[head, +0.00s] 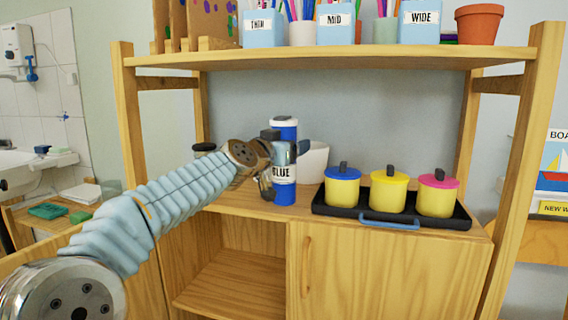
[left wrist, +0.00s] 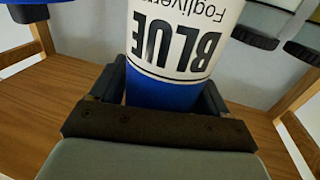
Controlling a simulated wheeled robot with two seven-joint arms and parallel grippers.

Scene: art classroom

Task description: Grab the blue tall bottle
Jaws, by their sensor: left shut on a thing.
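The tall blue bottle (head: 284,190) has a white band lettered "BLUE" and stands upright on the middle shelf of the wooden cabinet. My left gripper (head: 281,149) reaches it from the left and covers part of its upper middle. In the left wrist view the bottle (left wrist: 165,95) sits between the two fingers of my left gripper (left wrist: 165,97), its lettering upside down. The fingers are shut on it. My right gripper is not in view.
A white container (head: 314,162) stands close behind the bottle. To its right, a black tray (head: 330,211) holds yellow pots with coloured lids. A dark-lidded jar (head: 204,148) is behind my arm. The upper shelf (head: 330,59) overhangs with brush cups on it.

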